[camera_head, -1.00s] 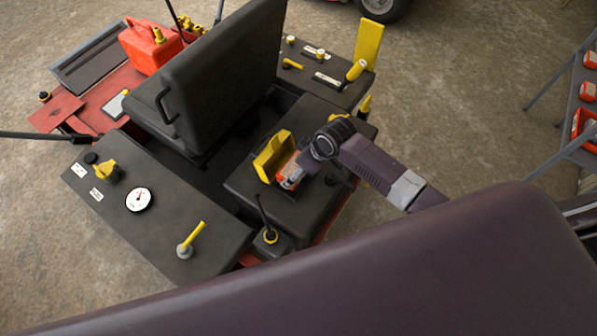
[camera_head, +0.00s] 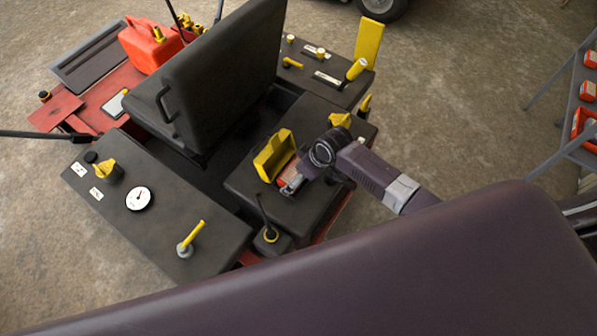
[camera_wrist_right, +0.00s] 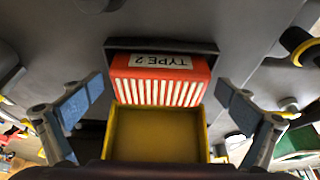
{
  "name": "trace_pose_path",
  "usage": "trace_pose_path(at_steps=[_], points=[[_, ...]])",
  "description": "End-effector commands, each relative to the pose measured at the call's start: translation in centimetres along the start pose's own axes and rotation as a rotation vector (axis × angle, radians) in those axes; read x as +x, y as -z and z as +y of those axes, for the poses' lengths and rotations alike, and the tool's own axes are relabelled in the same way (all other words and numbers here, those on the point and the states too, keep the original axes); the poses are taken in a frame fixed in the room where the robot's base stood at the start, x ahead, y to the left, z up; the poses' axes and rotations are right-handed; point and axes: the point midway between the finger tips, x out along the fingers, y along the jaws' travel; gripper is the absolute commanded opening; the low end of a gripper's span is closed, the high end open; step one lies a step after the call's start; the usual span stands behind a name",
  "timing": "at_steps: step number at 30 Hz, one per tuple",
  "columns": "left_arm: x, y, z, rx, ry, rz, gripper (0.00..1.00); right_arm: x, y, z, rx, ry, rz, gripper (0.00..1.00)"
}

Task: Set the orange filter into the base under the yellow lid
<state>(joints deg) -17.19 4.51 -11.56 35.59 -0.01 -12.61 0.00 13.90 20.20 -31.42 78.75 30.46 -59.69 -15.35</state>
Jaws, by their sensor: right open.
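The orange filter (camera_wrist_right: 158,79), with white pleats and a "TYPE 2" label, sits within the dark rim of the base (camera_wrist_right: 112,48) in the right wrist view. I cannot tell whether it is fully down. The yellow lid (camera_wrist_right: 157,135) stands open beside it, its hollow inner side showing. In the head view the lid (camera_head: 270,154) is upright next to the filter (camera_head: 287,172) on the dark console. My right gripper (camera_wrist_right: 161,86) is open, with its blue-padded fingers apart on either side of the filter, not touching it. It partly covers the filter in the head view (camera_head: 291,184). My left gripper is out of view.
A black seat (camera_head: 215,75) rises behind the console. A lever (camera_head: 268,225) stands in front of the lid, and a yellow knob (camera_head: 340,120) lies behind my right arm. A shelf with orange boxes (camera_head: 588,90) is at the right.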

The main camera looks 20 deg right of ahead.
Motion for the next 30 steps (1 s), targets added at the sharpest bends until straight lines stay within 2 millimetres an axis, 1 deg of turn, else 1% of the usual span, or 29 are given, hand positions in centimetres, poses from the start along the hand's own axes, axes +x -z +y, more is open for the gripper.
trace_pose_path(at_steps=[4,8,11,21,24,27,30], points=[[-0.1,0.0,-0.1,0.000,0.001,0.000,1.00,-0.2,0.1,0.0,0.000,0.000,0.000,1.00],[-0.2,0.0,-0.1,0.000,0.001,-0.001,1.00,-1.1,0.2,0.1,0.000,-0.001,0.002,1.00],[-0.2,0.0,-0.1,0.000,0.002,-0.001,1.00,-2.5,0.2,0.1,0.000,-0.002,0.003,1.00],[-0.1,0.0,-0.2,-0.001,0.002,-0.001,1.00,-8.9,0.1,0.0,-0.002,-0.001,0.002,1.00],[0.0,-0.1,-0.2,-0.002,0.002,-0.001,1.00,-10.4,0.1,0.1,-0.001,-0.001,0.002,1.00],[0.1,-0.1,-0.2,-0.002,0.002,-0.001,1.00,-11.5,0.1,0.1,-0.001,-0.001,0.001,1.00],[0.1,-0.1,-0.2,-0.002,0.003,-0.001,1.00,-12.1,0.1,0.0,0.000,0.001,0.000,1.00]])
